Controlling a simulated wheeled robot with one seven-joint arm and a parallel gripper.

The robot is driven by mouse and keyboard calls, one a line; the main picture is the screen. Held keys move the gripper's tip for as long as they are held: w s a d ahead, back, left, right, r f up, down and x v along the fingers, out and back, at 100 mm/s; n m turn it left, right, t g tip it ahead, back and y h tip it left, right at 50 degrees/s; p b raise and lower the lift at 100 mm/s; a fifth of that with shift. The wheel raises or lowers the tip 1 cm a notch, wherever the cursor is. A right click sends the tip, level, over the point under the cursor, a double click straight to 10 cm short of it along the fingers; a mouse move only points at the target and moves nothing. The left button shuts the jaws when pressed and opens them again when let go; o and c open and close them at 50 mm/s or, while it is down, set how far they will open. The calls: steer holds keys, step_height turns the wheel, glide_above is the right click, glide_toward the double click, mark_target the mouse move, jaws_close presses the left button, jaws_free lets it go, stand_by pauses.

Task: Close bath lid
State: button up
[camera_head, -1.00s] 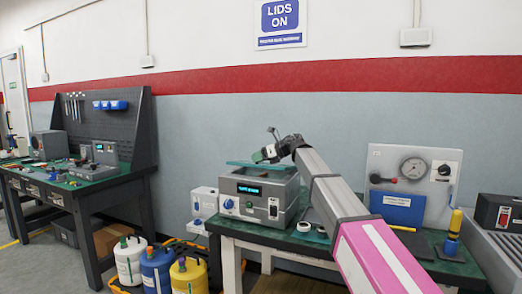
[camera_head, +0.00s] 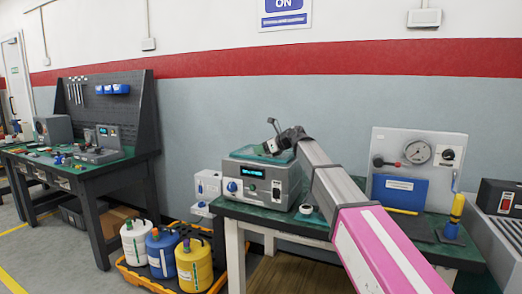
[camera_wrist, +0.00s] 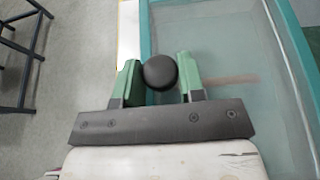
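The bath (camera_head: 262,184) is a grey box with a blue display and a dial, standing on the left end of the green-topped bench. Its lid (camera_head: 262,153) is a clear pane with a teal edge. It lies about flat over the top of the bath; any small gap under it is too fine to tell. In the wrist view the lid's teal rim (camera_wrist: 292,60) runs down the right side. In the head view my gripper (camera_head: 272,146) is small at the lid.
A gauge panel (camera_head: 416,150) with a blue card stands to the right on the bench (camera_head: 300,226). A roll of tape (camera_head: 306,209) lies in front of the bath. Several canisters (camera_head: 162,252) stand on the floor at left, beside another workbench (camera_head: 125,165).

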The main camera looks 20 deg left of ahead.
steer(key=o, duration=0.3)
steer(key=shift+f, duration=0.15)
steer(key=shift+o, duration=0.2)
steer(key=v, duration=1.1)
steer(key=shift+a, duration=0.1)
